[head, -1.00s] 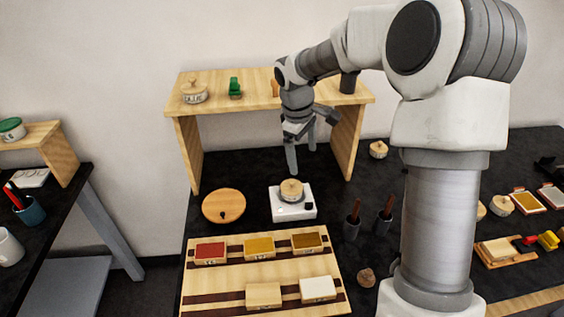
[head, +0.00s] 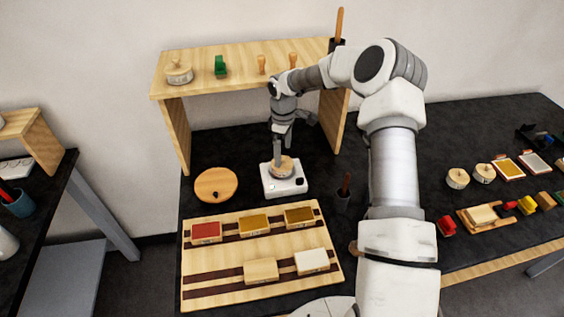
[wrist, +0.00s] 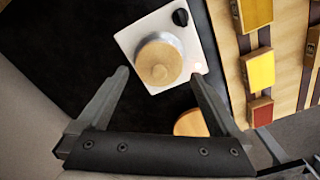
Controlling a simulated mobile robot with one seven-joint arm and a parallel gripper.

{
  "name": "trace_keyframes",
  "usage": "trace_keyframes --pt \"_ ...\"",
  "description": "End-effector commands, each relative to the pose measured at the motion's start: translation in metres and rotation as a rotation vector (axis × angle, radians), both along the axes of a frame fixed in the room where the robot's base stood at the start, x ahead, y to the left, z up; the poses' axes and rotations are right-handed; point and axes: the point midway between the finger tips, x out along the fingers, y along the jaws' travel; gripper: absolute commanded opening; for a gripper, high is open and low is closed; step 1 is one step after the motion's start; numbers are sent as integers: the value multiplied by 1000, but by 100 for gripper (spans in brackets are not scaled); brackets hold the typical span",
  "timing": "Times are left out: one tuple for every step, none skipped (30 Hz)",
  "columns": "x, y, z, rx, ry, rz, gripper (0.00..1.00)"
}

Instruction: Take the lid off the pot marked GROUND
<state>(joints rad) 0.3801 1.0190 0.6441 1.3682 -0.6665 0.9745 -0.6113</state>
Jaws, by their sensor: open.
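A small pot with a pale wooden lid (head: 284,166) stands on a white hot plate (head: 288,188); I cannot read any marking on it. In the wrist view the round lid with its knob (wrist: 159,64) shows from above. My gripper (head: 281,147) is open and points down just above this lid. In the wrist view the lid lies ahead of and between the two fingertips (wrist: 160,75), with nothing held. Another lidded pot (head: 179,73) with dark lettering sits on the wooden shelf. Two more lidded pots (head: 457,178) (head: 484,174) stand at the right.
The wooden shelf (head: 240,75) stands behind the hot plate. A round wooden disc (head: 216,184) lies to its left, and a striped board (head: 230,287) with colored blocks lies in front. A dark cup with a brush (head: 343,195) stands to its right.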

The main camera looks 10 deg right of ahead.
Motion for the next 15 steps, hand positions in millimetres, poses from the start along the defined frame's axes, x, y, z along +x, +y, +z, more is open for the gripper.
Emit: trace_keyframes --pt "-1 0 -6 3 4 -1 100" --pt "-1 0 -10 2 3 0 100" --pt "-1 -1 -15 2 3 -1 100" --pt "0 0 -20 2 3 -1 100" --pt "0 0 -24 2 2 -1 100" --pt "0 -1 -28 1 0 -1 100" --pt "0 -1 -31 2 1 -1 100" --pt "0 -1 -33 2 1 -1 100" --pt "0 -1 -35 1 0 -1 100" --pt "0 -1 -36 1 -1 -1 100" --pt "1 -1 -36 0 -1 -1 100" --pt "1 -1 -36 0 -1 -1 100" --pt "1 -1 -36 0 -1 -1 100" --pt "1 -1 -36 0 -1 -1 100" --pt "1 -1 -36 -1 -1 -1 100"
